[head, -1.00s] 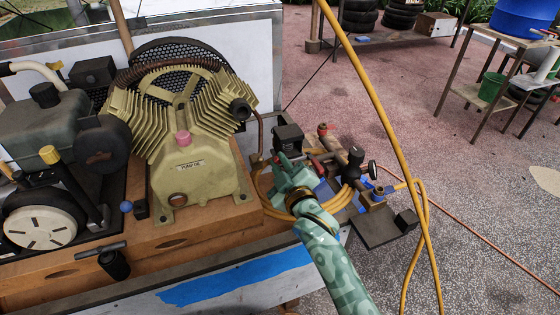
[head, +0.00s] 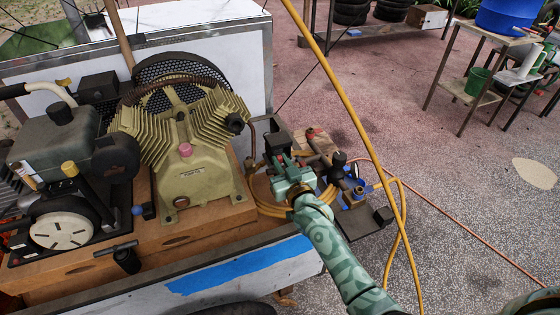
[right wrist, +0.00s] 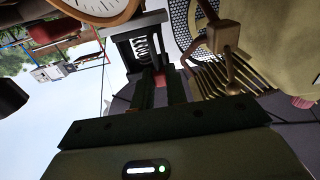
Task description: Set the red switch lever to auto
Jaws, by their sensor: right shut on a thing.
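The black switch box (head: 278,142) stands right of the pump. In the right wrist view it is a dark box with a slotted face (right wrist: 140,45). My right gripper (head: 281,166), at the end of a green patterned arm, is at the box's near side. In the right wrist view my right gripper (right wrist: 161,86) is shut on the red switch lever (right wrist: 160,79), whose end shows between the two dark fingers. In the head view the gripper hides most of the lever. The lever's setting and any auto marking cannot be read. My left gripper is not in view.
The pump (head: 195,165) stands close left of the gripper. Pipe fittings, a dark knob (head: 339,159) and a coiled yellow hose (head: 270,208) are close to the right and below. The yellow hose (head: 350,95) runs up across the view. A round gauge (right wrist: 100,8) is near the box.

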